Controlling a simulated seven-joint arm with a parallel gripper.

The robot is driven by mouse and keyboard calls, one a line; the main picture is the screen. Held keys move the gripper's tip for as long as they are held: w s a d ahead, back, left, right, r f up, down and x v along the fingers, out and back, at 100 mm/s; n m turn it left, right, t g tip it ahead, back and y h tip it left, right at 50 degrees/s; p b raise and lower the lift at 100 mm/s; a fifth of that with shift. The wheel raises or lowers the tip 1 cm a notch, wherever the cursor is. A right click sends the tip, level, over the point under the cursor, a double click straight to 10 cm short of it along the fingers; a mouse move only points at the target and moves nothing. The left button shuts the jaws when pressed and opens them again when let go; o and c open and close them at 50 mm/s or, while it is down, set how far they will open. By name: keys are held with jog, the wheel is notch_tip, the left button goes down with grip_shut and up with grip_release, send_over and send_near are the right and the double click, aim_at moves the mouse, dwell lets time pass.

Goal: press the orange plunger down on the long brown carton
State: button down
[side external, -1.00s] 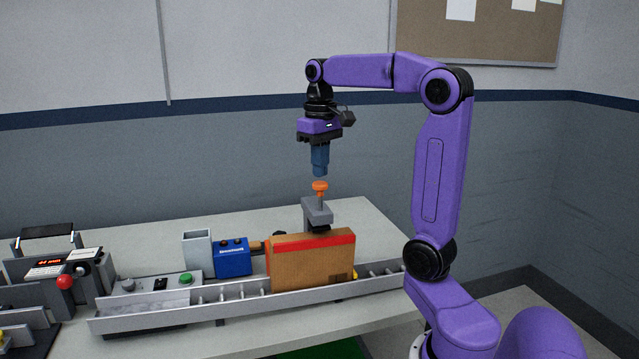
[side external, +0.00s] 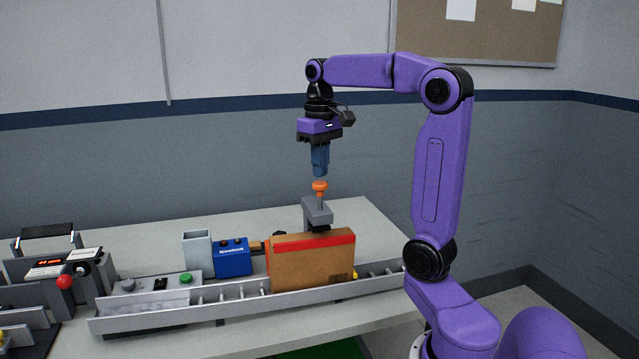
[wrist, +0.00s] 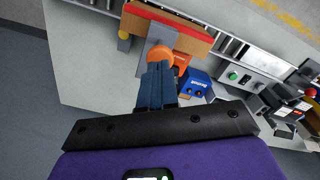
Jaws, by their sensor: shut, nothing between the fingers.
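The long brown carton (side external: 312,264) with a red top stripe stands upright on the metal roller track. The orange plunger (side external: 320,188) sticks up from a grey stamp holder (side external: 318,211) behind the carton's top edge.
A roller track (side external: 230,302) runs along the table's front. A blue box (side external: 232,258) and a grey open bin (side external: 197,248) stand left of the carton. A green button (side external: 186,279) and a device with a red knob (side external: 65,282) are further left. The table behind is clear.

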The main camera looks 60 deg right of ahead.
aim_at(320, 183)
jog(key=shift+f, duration=0.1)
jog(key=shift+f, duration=1.65)
jog(key=shift+r, duration=0.1)
notch_tip(320, 183, up, 10)
jog(key=shift+f, duration=0.25)
dwell(0.7)
dwell(0.3)
